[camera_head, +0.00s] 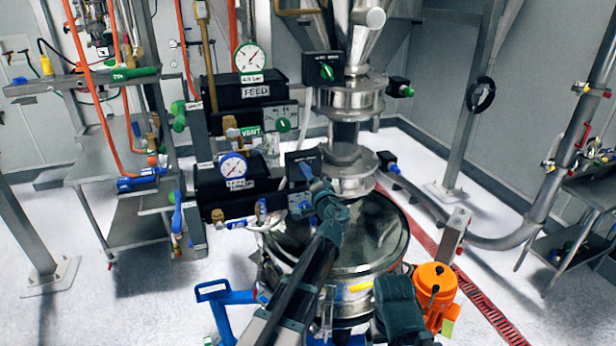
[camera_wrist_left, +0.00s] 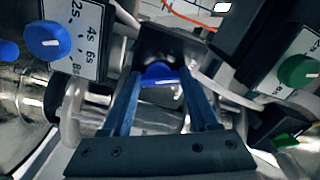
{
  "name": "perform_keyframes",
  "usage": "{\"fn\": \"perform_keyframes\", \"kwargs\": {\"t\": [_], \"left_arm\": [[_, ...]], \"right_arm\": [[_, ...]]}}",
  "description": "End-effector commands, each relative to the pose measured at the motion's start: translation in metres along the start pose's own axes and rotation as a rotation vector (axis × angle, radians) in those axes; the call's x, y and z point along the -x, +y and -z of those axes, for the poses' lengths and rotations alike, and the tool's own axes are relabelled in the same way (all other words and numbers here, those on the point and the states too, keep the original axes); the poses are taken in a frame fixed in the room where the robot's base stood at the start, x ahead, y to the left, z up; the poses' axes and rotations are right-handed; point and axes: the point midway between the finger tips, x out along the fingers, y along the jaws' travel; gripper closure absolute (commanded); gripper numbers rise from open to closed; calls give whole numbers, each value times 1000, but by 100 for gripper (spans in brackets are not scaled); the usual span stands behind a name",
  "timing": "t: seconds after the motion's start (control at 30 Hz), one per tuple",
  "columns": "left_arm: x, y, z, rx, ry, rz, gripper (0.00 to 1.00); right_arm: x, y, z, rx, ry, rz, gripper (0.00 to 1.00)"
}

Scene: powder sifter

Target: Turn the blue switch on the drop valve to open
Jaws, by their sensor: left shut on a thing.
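The blue switch (camera_wrist_left: 160,76) is a round knob on the dark box of the drop valve (camera_head: 297,158) in the middle of the head view. In the wrist view it sits between the two finger ends of my left gripper (camera_head: 311,180), which is shut on it. The fingers come at the switch from the front, one on each side. In the head view the gripper covers the switch, so its turn angle is hard to read.
A black box with a blue gauge (camera_head: 234,168) stands left of the valve, and the FEED box (camera_head: 240,90) is above it. In the wrist view, a blue timer knob (camera_wrist_left: 47,40) and a green knob (camera_wrist_left: 298,71) flank the fingers. A steel drum (camera_head: 385,235) is below.

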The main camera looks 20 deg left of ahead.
Motion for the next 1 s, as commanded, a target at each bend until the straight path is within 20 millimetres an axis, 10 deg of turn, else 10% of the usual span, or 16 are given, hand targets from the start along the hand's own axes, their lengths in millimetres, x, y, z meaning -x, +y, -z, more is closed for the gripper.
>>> {"fn": "perform_keyframes", "kwargs": {"t": [1.0], "left_arm": [[1,0,3,-834,0,-2,95]], "right_arm": [[2,0,0,0,0,0,9]]}}
